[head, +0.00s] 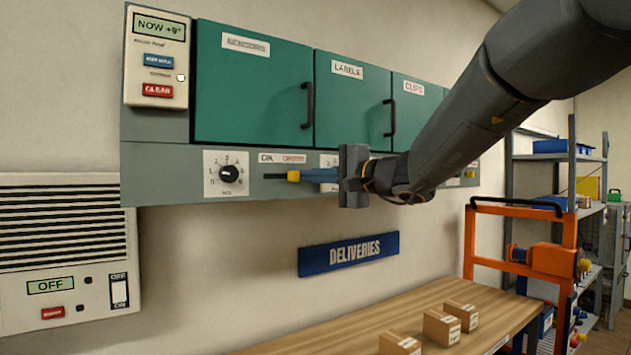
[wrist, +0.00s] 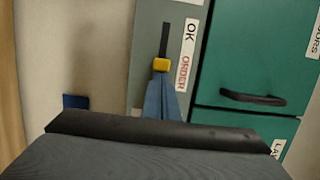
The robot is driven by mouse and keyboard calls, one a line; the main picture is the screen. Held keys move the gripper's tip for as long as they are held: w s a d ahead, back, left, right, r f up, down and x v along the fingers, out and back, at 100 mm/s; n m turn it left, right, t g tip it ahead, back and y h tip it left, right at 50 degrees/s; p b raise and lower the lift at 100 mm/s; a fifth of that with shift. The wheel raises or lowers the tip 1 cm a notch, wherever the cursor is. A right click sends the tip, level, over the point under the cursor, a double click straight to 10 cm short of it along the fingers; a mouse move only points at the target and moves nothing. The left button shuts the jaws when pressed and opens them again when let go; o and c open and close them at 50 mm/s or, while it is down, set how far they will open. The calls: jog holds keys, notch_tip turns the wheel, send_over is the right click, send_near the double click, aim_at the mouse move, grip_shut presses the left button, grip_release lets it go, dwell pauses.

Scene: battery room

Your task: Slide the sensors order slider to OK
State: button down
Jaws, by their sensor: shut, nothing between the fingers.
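The sensors order slider has a yellow knob (head: 293,176) on the grey strip under the sensors cabinet door. The knob also shows in the wrist view (wrist: 161,65). It sits below the red ORDER word, and the bare dark slot (head: 273,176) runs left of it under OK. My gripper (head: 312,175) is shut and empty, with its blue fingers right of the knob. In the wrist view the fingertips (wrist: 162,82) are right at the knob's ORDER-side edge; whether they touch it I cannot tell. The slot beyond the knob is clear.
A rotary dial (head: 229,174) is left of the slider. A panel with blue and red buttons (head: 158,90) is above left. Cabinet doors with handles (head: 308,105) stand above the strip. A wooden table with small boxes (head: 442,326) is below.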

jog(key=s+a+b, duration=0.1)
jog(key=a+b, duration=0.1)
jog(key=s+a+b, duration=0.1)
jog(key=b, duration=0.1)
jog(key=shift+s+a+f+b, duration=0.15)
jog(key=shift+s+a+b, duration=0.05)
jog(key=shift+a+b, duration=0.15)
jog(key=shift+s+a+b, duration=0.25)
jog(key=shift+a+b, duration=0.05)
jog(key=shift+b, duration=0.05)
jog(key=s+d+b, duration=0.4)
jog(key=d, duration=0.7)
jog(key=shift+s, duration=0.15)
